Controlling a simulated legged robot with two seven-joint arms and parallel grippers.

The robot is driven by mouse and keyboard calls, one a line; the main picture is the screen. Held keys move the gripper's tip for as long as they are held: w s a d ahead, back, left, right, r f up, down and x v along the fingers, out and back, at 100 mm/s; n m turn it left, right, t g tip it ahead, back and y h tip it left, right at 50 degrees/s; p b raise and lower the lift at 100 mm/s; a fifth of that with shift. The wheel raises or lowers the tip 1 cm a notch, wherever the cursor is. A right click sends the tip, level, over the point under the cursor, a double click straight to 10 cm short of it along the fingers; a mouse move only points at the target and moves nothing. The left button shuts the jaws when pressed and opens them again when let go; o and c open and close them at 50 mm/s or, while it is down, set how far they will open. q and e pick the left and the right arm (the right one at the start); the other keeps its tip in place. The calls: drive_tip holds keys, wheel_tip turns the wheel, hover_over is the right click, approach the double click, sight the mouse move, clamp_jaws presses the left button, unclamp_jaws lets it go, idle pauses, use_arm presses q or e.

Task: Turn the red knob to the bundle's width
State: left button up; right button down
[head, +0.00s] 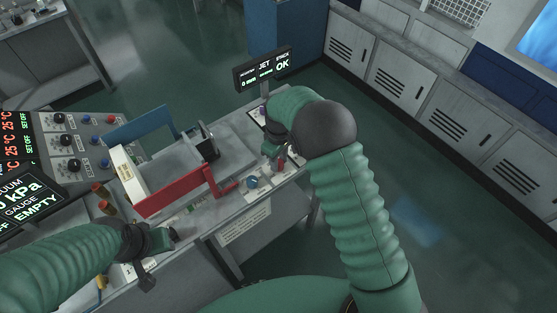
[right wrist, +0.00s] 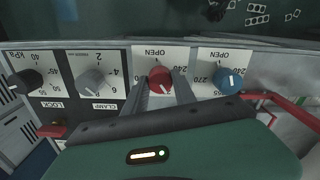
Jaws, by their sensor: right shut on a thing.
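The red knob (right wrist: 160,78) is on the panel in the right wrist view, below an upside-down OPEN label. My right gripper (right wrist: 168,88) is shut on it, with a finger on each side. In the head view my right gripper (head: 272,148) reaches down to the bench's right end, and the forearm hides part of that area. A cream block (head: 129,178), possibly the bundle, stands between the red guide (head: 172,192) and the blue guide (head: 140,126). My left gripper (head: 158,245) is at the bench's front edge; its jaw opening is unclear.
A blue knob (right wrist: 227,81) is right of the red one. A grey clamp knob (right wrist: 93,80) and a black knob (right wrist: 27,82) are to its left. A display (head: 263,69) reads JET, STACK OK. A red bar (right wrist: 287,108) crosses at right.

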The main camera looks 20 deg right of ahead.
drive_tip(key=m, duration=0.3)
drive_tip(key=shift+m, duration=0.4)
drive_tip(key=c, duration=1)
unclamp_jaws()
wheel_tip(320, 180, up, 17)
drive_tip(key=b, duration=0.2)
drive_tip(key=shift+w+f+b, duration=0.1)
drive_tip(key=shift+w+b, duration=0.05)
drive_tip(key=shift+b, duration=0.2)
drive_tip(key=s+d+f+m+t+b, duration=0.1)
drive_tip(key=s+f, duration=0.3)
drive_tip(key=s, duration=0.3)
drive_tip(key=s+d+f+m+b, duration=0.1)
drive_tip(key=s+f, duration=0.3)
drive_tip(key=s, duration=0.3)
drive_tip(key=s+f+m+t+b, duration=0.1)
drive_tip(key=s+f, duration=0.3)
drive_tip(key=s, duration=0.3)
drive_tip(key=shift+s+d+f+t, duration=0.3)
drive_tip(key=shift+s+d, duration=0.05)
drive_tip(key=shift+d, duration=0.05)
